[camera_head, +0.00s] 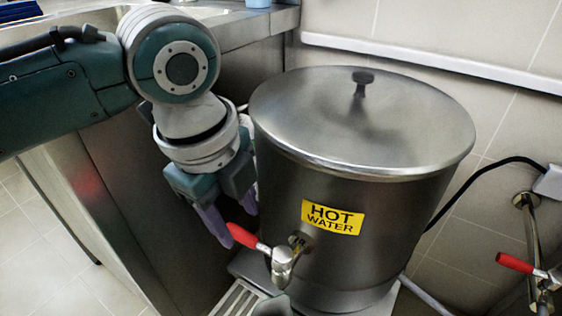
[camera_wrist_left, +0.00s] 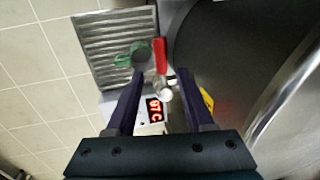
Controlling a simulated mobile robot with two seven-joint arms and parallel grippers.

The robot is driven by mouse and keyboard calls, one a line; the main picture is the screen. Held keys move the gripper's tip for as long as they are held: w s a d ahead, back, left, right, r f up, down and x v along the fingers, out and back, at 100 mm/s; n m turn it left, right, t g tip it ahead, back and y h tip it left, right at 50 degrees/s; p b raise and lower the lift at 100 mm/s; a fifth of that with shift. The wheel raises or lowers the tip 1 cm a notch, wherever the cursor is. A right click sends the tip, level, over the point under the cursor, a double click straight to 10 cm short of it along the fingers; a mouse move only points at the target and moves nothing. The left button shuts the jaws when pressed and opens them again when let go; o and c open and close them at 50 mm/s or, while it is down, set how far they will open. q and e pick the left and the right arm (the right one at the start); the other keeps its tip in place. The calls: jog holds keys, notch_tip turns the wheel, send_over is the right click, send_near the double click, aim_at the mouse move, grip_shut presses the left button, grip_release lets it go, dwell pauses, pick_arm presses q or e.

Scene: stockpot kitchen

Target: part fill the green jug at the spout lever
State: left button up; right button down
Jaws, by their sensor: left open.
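The tap of the steel urn has a red lever (camera_head: 243,236) and a metal spout (camera_head: 283,265). My left gripper (camera_head: 233,217) is open, beside the urn at the lever's free end. In the left wrist view the red lever (camera_wrist_left: 160,54) shows between and beyond the two spread fingertips; I cannot tell whether they touch it. A green outline (camera_wrist_left: 122,61), seemingly part of the green jug, shows over the slatted tray in that view, partly covered by a dark round shape (camera_wrist_left: 140,57). The jug's fill is not visible. My right gripper is not in view.
The large lidded urn (camera_head: 375,225) bears a yellow HOT WATER label (camera_head: 333,217). A slatted metal tray (camera_wrist_left: 95,38) lies below the tap. A red display (camera_wrist_left: 154,109) reads 97C. A steel counter (camera_head: 250,28) stands behind. Another red-handled tap (camera_head: 515,262) is at right.

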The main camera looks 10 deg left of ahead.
aim_at(246, 236)
pick_arm(q)
jog(key=f+b, duration=0.1)
jog(key=f, duration=0.1)
jog(key=w+f, duration=0.1)
jog(key=f, duration=0.1)
jog(key=shift+d+f+b, duration=0.1)
jog(key=shift+b, duration=0.25)
grip_shut()
dwell(1.1)
